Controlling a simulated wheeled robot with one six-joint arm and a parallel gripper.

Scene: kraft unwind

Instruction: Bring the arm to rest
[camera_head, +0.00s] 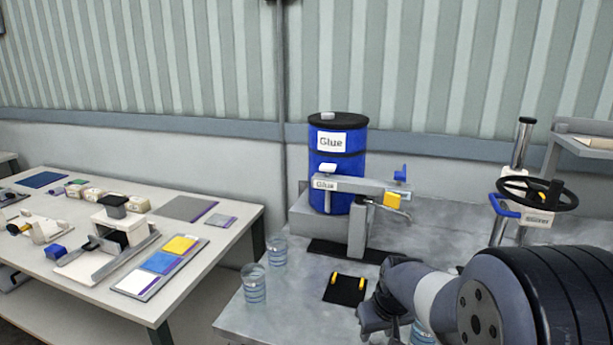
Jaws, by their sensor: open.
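My arm reaches in from the lower right, over the metal bench (245,318). My gripper (372,318) is at its dark grey end, low in the view, just right of a black pad (345,296) with two small yellow pieces. It is open and I see nothing held in it. The fingertips are partly hidden by the wrist and the low edge of the picture, so I cannot tell their height above the bench.
A blue glue drum (338,165) stands behind a grey glue fixture (358,225). Clear cups (254,285) stand at the bench's left edge; another (424,336) is partly behind my arm. A handwheel stand (538,194) is at right. A white table (215,250) is at left.

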